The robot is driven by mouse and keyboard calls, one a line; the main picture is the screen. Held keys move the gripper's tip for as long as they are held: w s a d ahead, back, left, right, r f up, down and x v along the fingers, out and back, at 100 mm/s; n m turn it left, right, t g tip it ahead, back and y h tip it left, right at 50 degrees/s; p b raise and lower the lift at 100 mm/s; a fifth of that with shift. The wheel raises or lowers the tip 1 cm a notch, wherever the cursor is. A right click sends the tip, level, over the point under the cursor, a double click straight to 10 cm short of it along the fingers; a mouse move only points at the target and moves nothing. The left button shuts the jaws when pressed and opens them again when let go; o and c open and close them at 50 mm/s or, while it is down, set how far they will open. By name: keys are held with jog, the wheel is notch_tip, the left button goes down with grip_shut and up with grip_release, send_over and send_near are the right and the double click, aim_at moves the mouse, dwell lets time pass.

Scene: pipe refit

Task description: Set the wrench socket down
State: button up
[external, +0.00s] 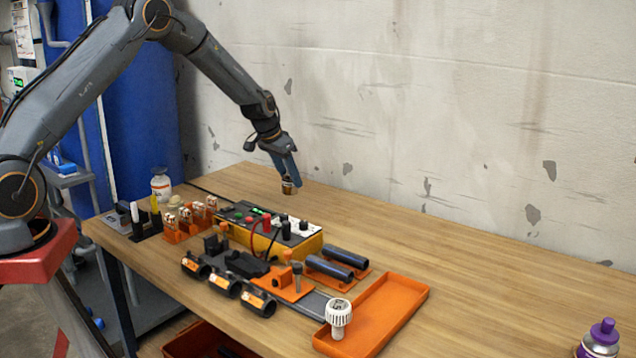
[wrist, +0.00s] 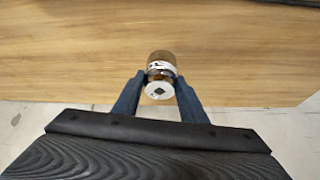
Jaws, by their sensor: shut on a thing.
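The wrench socket (wrist: 160,88) is a small short cylinder with a brown body, a light band and a pale end face with a dark square hole. It also shows in the external view (external: 288,187) at the tip of my arm. My gripper (external: 287,178) points down over the back part of the wooden table, near the wall. In the wrist view my gripper (wrist: 160,90) has its two dark fingers closed on either side of the socket. The socket appears held above the table (external: 480,260), with bare wood beneath it. The exact height is hard to tell.
A yellow and black box (external: 265,240) with cables and knobs stands just in front of my gripper. Several pipes and holders crowd the middle.

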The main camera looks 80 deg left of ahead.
jog(key=shift+f+p, duration=0.7)
jog(key=shift+f, duration=2.2)
jog(key=shift+f, duration=0.2)
jog(key=o, duration=1.3)
jog(key=shift+c, duration=0.2)
jog(key=shift+r, duration=0.55)
jog(key=b+v, duration=0.3)
jog(key=v, duration=0.8)
jog(key=shift+d, duration=0.2)
jog(key=shift+s+r, duration=0.1)
jog(key=shift+s, duration=0.05)
